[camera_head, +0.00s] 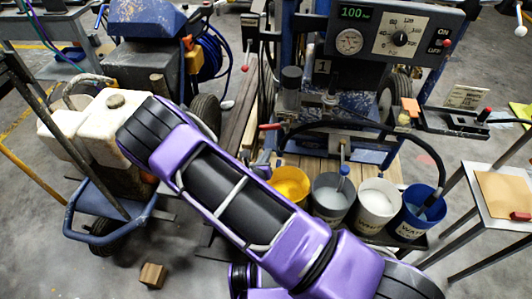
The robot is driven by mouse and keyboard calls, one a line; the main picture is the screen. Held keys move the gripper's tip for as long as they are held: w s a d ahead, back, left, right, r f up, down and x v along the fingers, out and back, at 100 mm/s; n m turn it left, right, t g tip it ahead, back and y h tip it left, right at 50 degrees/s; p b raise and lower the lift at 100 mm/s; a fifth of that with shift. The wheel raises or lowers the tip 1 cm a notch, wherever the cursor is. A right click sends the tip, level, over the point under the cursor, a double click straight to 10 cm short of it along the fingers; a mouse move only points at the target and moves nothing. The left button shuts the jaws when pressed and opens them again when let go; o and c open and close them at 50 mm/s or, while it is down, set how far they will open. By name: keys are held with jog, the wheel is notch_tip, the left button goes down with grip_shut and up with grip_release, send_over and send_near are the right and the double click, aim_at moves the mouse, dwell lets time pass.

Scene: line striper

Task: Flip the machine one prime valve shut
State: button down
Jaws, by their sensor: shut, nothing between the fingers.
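Machine one is the blue striper with the number 1 plate (322,67) under its control panel. A red-tipped lever (270,127) sticks out left, roughly level, from the pump area below that plate. It looks like the prime valve handle, but I cannot be sure at this size. My purple and black arm crosses the middle of the view.
Buckets with yellow (291,186), grey (332,197), white (378,205) and blue (416,211) stand below the machine. A side table (487,205) is at right. A second striper with a white tank (76,133) is at left. A wooden block (152,275) lies on the floor.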

aim_at(274, 127)
jog(key=w+r, duration=0.2)
jog(key=w, duration=0.4)
jog(key=shift+d+b, duration=0.35)
jog(key=shift+b, duration=0.05)
jog(key=shift+w+a, duration=0.15)
jog(key=shift+a, duration=0.1)
